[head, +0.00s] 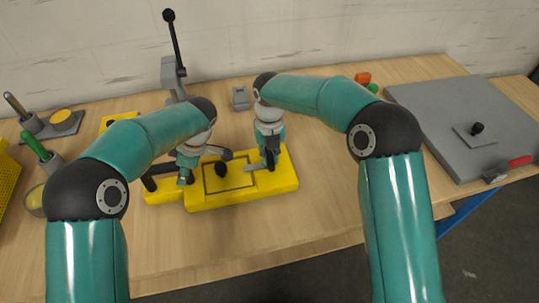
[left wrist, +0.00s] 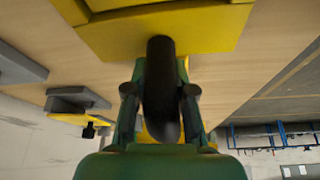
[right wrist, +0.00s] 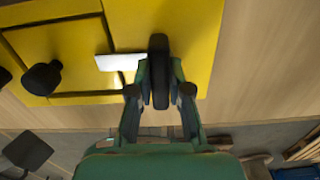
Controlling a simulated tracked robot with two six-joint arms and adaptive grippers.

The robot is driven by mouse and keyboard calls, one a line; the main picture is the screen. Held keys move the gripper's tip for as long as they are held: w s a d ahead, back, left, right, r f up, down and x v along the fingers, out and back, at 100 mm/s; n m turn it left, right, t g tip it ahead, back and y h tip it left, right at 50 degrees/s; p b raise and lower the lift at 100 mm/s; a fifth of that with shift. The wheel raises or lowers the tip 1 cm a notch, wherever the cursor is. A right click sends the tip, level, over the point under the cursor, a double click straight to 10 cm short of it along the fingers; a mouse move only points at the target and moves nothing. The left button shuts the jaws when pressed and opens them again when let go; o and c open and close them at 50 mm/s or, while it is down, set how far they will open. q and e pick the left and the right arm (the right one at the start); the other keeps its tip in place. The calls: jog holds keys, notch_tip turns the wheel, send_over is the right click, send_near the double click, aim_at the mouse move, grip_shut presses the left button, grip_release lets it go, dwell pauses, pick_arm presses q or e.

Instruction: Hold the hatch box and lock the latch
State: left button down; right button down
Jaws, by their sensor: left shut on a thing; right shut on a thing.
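The yellow hatch box (head: 240,197) lies on the bench, with a dark-outlined hatch panel and a black knob (head: 221,169) on it. My left gripper (head: 185,180) is shut on the black side handle (left wrist: 161,70) at the box's left end. My right gripper (head: 270,165) is shut on the black latch handle (right wrist: 159,72) near the box's right end. A pale metal latch bolt (right wrist: 120,62) reaches from that handle to the hatch outline; its tip appears to cross the dark line. The knob also shows in the right wrist view (right wrist: 42,78).
A grey plate (head: 460,115) with a black knob and a red-handled piece lies at the right. A grey stand with a black lever (head: 176,45) rises behind the box. Green-handled tools (head: 38,148) stand at the left. The bench front is clear.

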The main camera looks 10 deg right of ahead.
jog(key=shift+n, duration=0.3)
jog(key=c, duration=1.1)
grip_release()
notch_tip(320, 180, up, 12)
jog(key=shift+f, duration=0.1)
pick_arm(q)
jog(key=c, duration=0.9)
grip_release()
